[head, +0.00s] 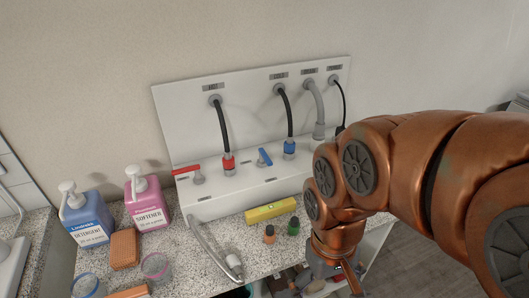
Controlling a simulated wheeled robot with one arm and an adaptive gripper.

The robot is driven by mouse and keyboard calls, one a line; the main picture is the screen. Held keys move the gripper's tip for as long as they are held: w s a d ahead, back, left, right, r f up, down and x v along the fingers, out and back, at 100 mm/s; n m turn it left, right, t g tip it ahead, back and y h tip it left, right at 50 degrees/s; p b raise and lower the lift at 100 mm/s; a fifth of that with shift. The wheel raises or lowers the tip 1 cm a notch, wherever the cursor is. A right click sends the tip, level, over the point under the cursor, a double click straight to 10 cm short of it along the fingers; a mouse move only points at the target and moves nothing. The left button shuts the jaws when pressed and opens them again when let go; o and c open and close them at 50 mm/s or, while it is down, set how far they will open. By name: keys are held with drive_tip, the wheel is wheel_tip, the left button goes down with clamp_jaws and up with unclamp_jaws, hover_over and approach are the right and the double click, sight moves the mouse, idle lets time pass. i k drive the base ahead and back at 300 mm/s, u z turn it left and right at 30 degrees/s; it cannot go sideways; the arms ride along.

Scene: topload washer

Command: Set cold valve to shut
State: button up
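The cold valve has a blue lever (265,157) on the white ledge of the wall panel, left of a black hose with a blue connector (289,149). The blue lever stands at a steep slant in the picture. The hot valve's red lever (187,170) lies roughly sideways, farther left. My gripper (350,280) points down at the bottom right, in front of the counter and well away from the blue lever. Its fingertips are small and partly cut off, so I cannot tell whether it is open or shut.
A yellow spirit level (270,211) and two small bottles (293,226) are on the counter before the panel. Blue detergent (84,220) and pink softener (147,203) bottles stand left, near an orange sponge (124,249). My arm hides the panel's right end.

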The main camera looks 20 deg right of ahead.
sight(263, 156)
drive_tip(key=k, duration=1.2)
drive_tip(key=u, duration=0.7)
drive_tip(key=i, duration=1.4)
drive_tip(key=z, duration=0.85)
